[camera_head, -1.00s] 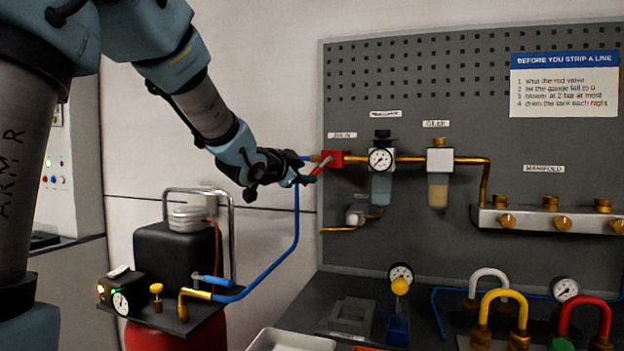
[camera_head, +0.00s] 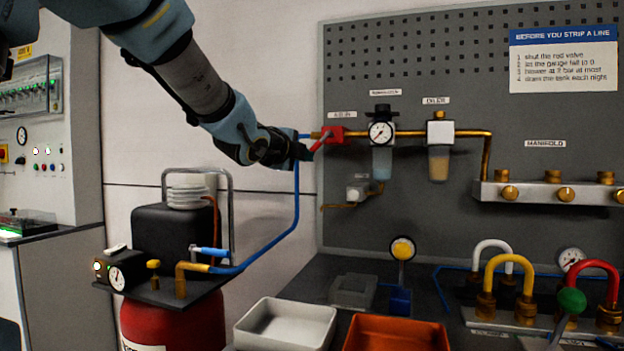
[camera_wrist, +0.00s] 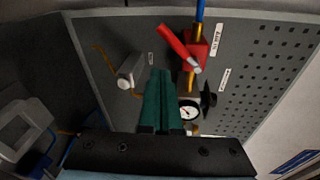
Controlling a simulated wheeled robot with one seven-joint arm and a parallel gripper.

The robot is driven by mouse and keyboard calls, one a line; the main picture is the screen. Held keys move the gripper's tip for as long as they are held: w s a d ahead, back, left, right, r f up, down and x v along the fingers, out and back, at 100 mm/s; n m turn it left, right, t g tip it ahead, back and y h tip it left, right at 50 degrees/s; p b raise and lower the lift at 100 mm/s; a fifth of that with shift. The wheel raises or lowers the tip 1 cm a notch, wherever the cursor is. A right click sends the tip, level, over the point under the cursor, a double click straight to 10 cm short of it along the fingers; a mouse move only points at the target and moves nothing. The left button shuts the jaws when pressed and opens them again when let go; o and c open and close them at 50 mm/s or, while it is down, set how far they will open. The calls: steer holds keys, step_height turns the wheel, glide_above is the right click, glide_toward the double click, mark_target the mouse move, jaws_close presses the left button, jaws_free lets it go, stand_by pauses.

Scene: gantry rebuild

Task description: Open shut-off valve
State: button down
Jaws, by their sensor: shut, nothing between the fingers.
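The red shut-off valve (camera_head: 334,135) sits on the pipe at the left edge of the grey panel, where the blue hose joins it. Its red lever (camera_head: 320,142) slants down and left from the body, at an angle to the pipe. In the wrist view the valve body (camera_wrist: 196,48) and lever (camera_wrist: 178,44) are both clear. My gripper (camera_head: 308,153) is close to the lever's free end in the head view. In the wrist view its green fingers (camera_wrist: 158,74) are together and empty, and the lever appears beside their tips, apart from them. Contact is hard to judge.
A regulator with gauge (camera_head: 381,132) and an oiler (camera_head: 439,135) hang right of the valve. The blue hose (camera_head: 297,215) drops behind my wrist to the compressor (camera_head: 172,325). A white tray (camera_head: 285,326) and an orange tray (camera_head: 397,334) stand below. A small grey fitting (camera_wrist: 130,72) is left of my fingers.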

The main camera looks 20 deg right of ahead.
mark_target(316, 147)
steer(key=w+d+m+p, duration=0.1)
steer(key=w+d+m, duration=0.3)
steer(key=m, duration=0.3)
steer(key=shift+w+d+f+m, duration=0.3)
steer(key=shift+w+m, duration=0.1)
steer(key=shift+w, duration=0.45)
steer(key=shift+w+a+b, duration=0.1)
steer(key=shift+a+b, duration=0.1)
steer(key=shift+b, duration=0.15)
